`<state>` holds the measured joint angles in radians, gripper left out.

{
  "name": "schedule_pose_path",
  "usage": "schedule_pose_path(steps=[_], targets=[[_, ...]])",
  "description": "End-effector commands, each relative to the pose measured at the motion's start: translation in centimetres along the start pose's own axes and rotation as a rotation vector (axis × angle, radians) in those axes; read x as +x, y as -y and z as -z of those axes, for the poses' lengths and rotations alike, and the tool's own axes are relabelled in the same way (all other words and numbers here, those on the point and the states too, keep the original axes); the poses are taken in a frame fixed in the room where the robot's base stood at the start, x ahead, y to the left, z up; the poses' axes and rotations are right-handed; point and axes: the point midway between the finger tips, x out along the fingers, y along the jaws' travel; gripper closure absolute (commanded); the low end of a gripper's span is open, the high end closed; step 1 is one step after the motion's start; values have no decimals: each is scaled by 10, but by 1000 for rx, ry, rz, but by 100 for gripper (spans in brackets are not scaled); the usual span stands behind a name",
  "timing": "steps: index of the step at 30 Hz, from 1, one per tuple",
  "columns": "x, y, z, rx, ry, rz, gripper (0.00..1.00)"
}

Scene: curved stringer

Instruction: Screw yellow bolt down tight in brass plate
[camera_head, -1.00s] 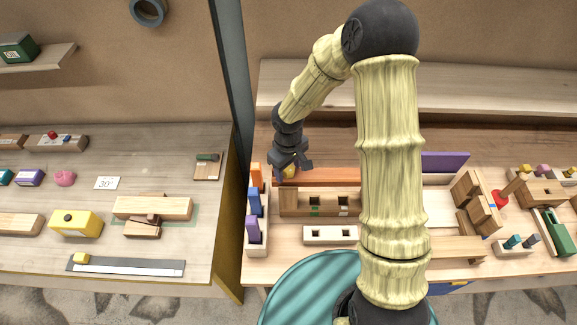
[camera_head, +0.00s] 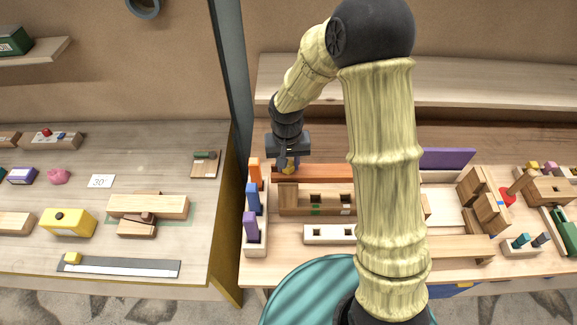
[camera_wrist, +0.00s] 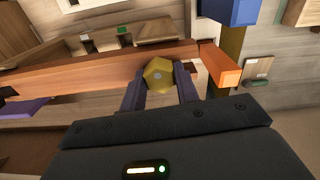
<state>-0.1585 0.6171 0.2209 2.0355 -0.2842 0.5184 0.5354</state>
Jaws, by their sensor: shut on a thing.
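The yellow bolt (camera_wrist: 159,75) shows its hexagonal head between my gripper's fingers in the wrist view. It also shows below the gripper in the head view (camera_head: 290,170). My gripper (camera_wrist: 160,88) is shut on the bolt head; in the head view my gripper (camera_head: 287,164) points down at the left end of a long reddish-brown board (camera_head: 328,173). The bolt head stands over this board. The brass plate cannot be made out; the bolt's shank is hidden.
A white rack with orange, blue and purple blocks (camera_head: 252,197) stands close to the left of the gripper. A wooden block with square holes (camera_head: 300,199) lies in front. A dark post (camera_head: 236,80) rises at the left. My arm hides part of the bench.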

Motion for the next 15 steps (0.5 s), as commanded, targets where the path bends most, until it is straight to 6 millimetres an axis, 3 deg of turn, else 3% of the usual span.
schedule_pose_path(steps=[8, 15], targets=[[3, 1, -2, 24, 6, 0, 97], [5, 2, -2, 354, 9, -1, 97]])
